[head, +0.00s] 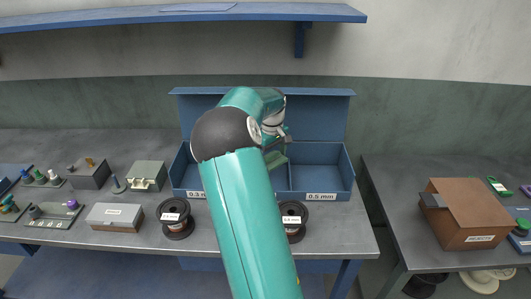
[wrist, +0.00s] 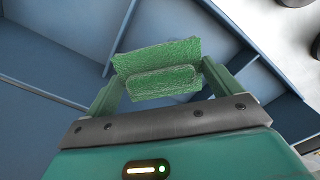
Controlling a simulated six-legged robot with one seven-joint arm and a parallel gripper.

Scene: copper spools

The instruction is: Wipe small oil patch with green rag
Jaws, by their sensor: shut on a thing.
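My gripper (wrist: 160,83) is shut on a folded green rag (wrist: 158,56), which spans the space between the two fingers in the wrist view. In the head view my gripper (head: 277,150) is over the blue two-compartment bin (head: 322,183), near its middle divider, and is partly hidden by my arm. A bit of the green rag (head: 276,159) shows below it. The bin's blue walls and floor (wrist: 60,45) lie beneath the rag in the wrist view. I cannot make out an oil patch in either view.
Black spools with white labels stand before the bin, one at left (head: 175,218) and one at right (head: 294,220), partly behind my arm. Fixtures and a grey box (head: 114,217) sit further left. A brown box (head: 468,212) stands on the right table. A blue shelf (head: 180,14) hangs above.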

